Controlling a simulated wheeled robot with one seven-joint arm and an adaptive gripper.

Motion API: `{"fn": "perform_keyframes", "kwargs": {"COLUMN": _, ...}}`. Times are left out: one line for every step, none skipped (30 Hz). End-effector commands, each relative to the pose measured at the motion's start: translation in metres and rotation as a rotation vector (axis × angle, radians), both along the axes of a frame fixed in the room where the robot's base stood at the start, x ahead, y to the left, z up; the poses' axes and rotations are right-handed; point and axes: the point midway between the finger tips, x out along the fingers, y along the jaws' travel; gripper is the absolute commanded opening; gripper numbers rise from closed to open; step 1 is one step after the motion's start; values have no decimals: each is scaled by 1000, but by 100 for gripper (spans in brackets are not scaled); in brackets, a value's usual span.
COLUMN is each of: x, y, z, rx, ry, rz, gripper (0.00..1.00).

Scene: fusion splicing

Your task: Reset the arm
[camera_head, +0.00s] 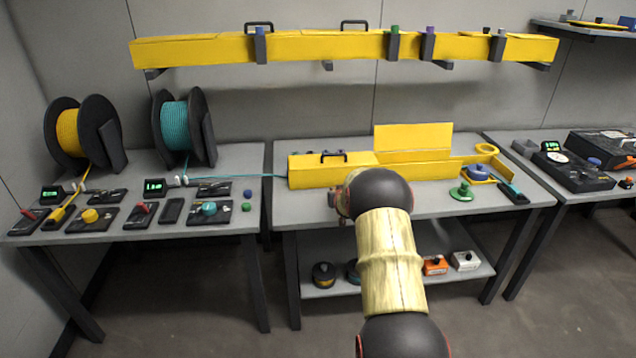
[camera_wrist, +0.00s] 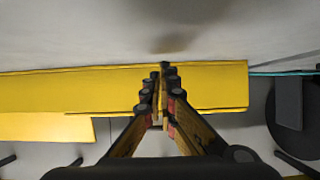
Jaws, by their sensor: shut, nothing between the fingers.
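My arm reaches from the bottom of the head view toward the middle table (camera_head: 310,215). Its dark wrist joint hides most of my gripper there; only a small part shows at the left of that joint. In the wrist view my gripper (camera_wrist: 160,68) is shut, with its fingertips together and nothing between them. The fingers point over a long yellow housing (camera_wrist: 215,85), which also shows in the head view (camera_head: 315,172). I cannot tell the exact gap between the fingertips and the housing.
A raised yellow panel (camera_head: 412,137) stands behind the housing. A teal cable (camera_head: 250,175) runs to it from the teal spool (camera_head: 173,127). A green knob (camera_head: 461,191) sits at right on the table. A yellow rail (camera_head: 335,45) spans the wall. The table's front left is clear.

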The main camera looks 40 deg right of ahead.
Motion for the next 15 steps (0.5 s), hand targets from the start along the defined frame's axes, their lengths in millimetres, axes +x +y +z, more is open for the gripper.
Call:
{"fn": "perform_keyframes", "kwargs": {"x": 1, "y": 1, "z": -2, "rx": -1, "ry": -1, "rz": 0, "gripper": 0}}
{"fn": "perform_keyframes", "kwargs": {"x": 1, "y": 1, "z": -2, "rx": -1, "ry": -2, "rz": 0, "gripper": 0}}
{"fn": "perform_keyframes", "kwargs": {"x": 1, "y": 1, "z": -2, "rx": -1, "ry": -2, "rz": 0, "gripper": 0}}
{"fn": "perform_keyframes", "kwargs": {"x": 1, "y": 1, "z": -2, "rx": -1, "ry": -2, "rz": 0, "gripper": 0}}
{"fn": "perform_keyframes", "kwargs": {"x": 1, "y": 1, "z": -1, "rx": -1, "ry": -2, "rz": 0, "gripper": 0}}
{"fn": "perform_keyframes", "kwargs": {"x": 1, "y": 0, "z": -1, "rx": -1, "ry": -2, "rz": 0, "gripper": 0}}
{"fn": "perform_keyframes", "kwargs": {"x": 1, "y": 1, "z": -1, "rx": -1, "ry": -2, "rz": 0, "gripper": 0}}
{"fn": "perform_keyframes", "kwargs": {"x": 1, "y": 2, "z": 1, "rx": -1, "ry": -1, "rz": 1, "gripper": 0}}
{"fn": "perform_keyframes", "kwargs": {"x": 1, "y": 4, "z": 4, "rx": -1, "ry": 1, "rz": 3, "gripper": 0}}
{"fn": "perform_keyframes", "kwargs": {"x": 2, "y": 7, "z": 9, "rx": 0, "ry": 3, "rz": 5, "gripper": 0}}
{"fn": "perform_keyframes", "kwargs": {"x": 3, "y": 12, "z": 15, "rx": 0, "ry": 6, "rz": 9, "gripper": 0}}
{"fn": "perform_keyframes", "kwargs": {"x": 4, "y": 21, "z": 26, "rx": 1, "ry": 12, "rz": 15, "gripper": 0}}
{"fn": "perform_keyframes", "kwargs": {"x": 5, "y": 30, "z": 37, "rx": 3, "ry": 20, "rz": 21, "gripper": 0}}
{"fn": "perform_keyframes", "kwargs": {"x": 5, "y": 41, "z": 48, "rx": 5, "ry": 27, "rz": 28, "gripper": 0}}
{"fn": "perform_keyframes", "kwargs": {"x": 5, "y": 57, "z": 65, "rx": 9, "ry": 41, "rz": 39, "gripper": 0}}
